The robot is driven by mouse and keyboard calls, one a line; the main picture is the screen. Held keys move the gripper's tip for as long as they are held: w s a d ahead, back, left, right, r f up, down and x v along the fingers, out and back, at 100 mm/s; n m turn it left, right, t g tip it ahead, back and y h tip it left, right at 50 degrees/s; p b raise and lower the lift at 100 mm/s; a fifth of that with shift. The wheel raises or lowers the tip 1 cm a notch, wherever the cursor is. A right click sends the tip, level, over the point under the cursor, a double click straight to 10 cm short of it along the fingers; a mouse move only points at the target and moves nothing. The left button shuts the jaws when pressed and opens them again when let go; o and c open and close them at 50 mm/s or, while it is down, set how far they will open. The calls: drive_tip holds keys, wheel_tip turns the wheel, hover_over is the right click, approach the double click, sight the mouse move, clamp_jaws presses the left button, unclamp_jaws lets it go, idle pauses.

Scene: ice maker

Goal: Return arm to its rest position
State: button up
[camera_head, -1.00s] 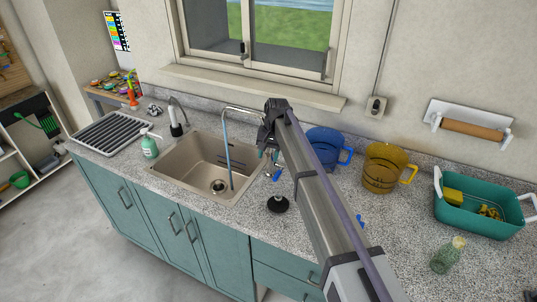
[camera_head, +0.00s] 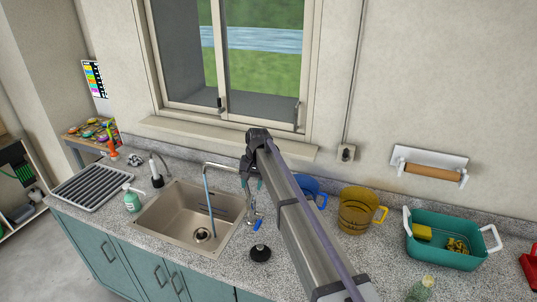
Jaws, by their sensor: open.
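My arm reaches from the lower right up across the counter in the head view. My gripper (camera_head: 252,184) hangs down from its end, open, with nothing seen between its fingers. It appears just right of the tap (camera_head: 222,168) and above the counter. A blue stream runs from the tap into the beige sink (camera_head: 172,211). A blue pitcher (camera_head: 309,184) stands partly hidden behind my arm. A yellow pitcher (camera_head: 356,212) stands right of it. A black round-based object (camera_head: 260,254) is on the counter below my gripper.
A teal tub (camera_head: 447,248) with yellow items stands at the right. A green bottle (camera_head: 420,290) is in front of it. A drying rack (camera_head: 92,185) and a soap bottle (camera_head: 132,199) are left of the sink. The window (camera_head: 235,60) and wall rise behind.

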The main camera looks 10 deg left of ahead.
drive_tip(key=s+d+f+b, duration=0.4)
drive_tip(key=s+d, duration=0.6)
drive_tip(key=d, duration=0.2)
drive_tip(key=s+d+f+t+h+b, duration=0.1)
drive_tip(key=s+d+f+b, duration=0.4)
drive_tip(key=s+d, duration=0.4)
drive_tip(key=s+d+f+m+b, duration=0.1)
drive_tip(key=s+d+f+b, duration=0.4)
drive_tip(key=s+d, duration=0.5)
drive_tip(key=d, duration=0.5)
drive_tip(key=shift+s+d+f+t, duration=0.25)
drive_tip(key=shift+s+d+t, duration=0.05)
drive_tip(key=shift+t, duration=0.1)
drive_tip(key=o, duration=0.3)
drive_tip(key=shift+a+r, duration=0.1)
drive_tip(key=shift+r, duration=0.05)
